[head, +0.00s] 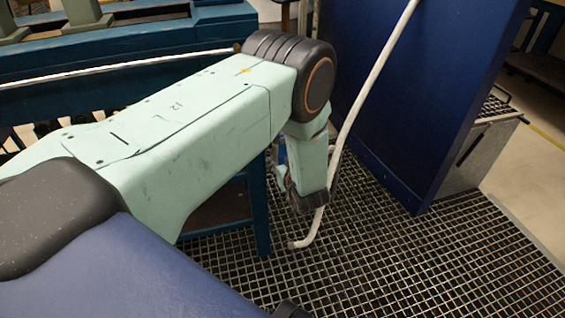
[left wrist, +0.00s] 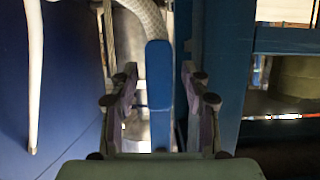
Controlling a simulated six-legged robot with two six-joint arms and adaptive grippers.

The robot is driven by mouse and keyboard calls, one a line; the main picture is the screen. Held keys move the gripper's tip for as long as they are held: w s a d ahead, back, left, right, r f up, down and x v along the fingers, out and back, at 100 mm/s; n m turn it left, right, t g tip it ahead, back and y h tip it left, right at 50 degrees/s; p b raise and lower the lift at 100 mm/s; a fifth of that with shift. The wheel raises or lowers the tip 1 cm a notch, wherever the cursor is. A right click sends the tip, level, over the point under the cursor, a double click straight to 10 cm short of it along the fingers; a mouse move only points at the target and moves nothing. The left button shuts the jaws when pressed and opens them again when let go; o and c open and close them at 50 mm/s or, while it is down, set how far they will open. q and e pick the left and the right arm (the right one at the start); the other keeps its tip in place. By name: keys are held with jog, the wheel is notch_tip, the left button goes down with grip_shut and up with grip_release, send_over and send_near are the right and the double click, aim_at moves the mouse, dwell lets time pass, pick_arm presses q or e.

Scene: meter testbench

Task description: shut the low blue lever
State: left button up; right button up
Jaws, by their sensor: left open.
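The blue lever (left wrist: 158,85) stands upright in the middle of the left wrist view, a flat bar with a rounded top. My left gripper (left wrist: 159,92) is open, with one finger on each side of the lever. A gap shows between the lever and each finger, and I see no clear contact. The lever's lower end is hidden behind the gripper body. In the head view my left arm reaches down beside the white hose, and the fingers and lever cannot be made out clearly there. My right gripper is not in view.
A braided hose (left wrist: 144,14) runs just behind the lever. A white hose (head: 358,105) hangs close beside my left wrist, its end near the floor grating (head: 400,255). A large dark blue panel (head: 435,90) stands to the right. A blue bench frame (head: 258,205) is below my arm.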

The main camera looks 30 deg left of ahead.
pick_arm(q)
grip_shut()
dwell(0.3)
dwell(0.3)
